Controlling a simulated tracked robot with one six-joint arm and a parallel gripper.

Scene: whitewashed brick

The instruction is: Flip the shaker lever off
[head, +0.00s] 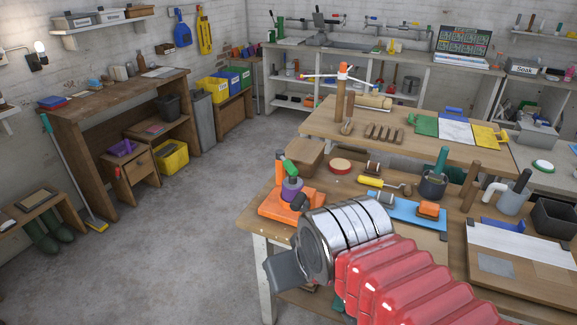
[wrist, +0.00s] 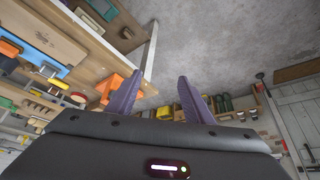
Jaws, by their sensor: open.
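An orange-based device (head: 283,205) with a purple body and a green upper part stands at the front left corner of the near workbench. I cannot make out for sure which part of it is a lever, or whether it is the shaker. An orange block, likely its base (wrist: 108,86), shows at the bench edge in the wrist view, left of my fingers and partly behind one. My gripper (wrist: 160,82) is open and empty, its two purple-grey fingers spread apart. In the head view my own arm covers the front of the bench, and the fingers cannot be made out.
The near bench holds a blue board (head: 405,213) with an orange block, a dark pot (head: 433,186) with a green-handled tool, a yellow-handled tool (head: 370,182) and a white-handled jug (head: 511,198). A second bench (head: 330,123) stands behind. The concrete floor (head: 185,235) at left is clear.

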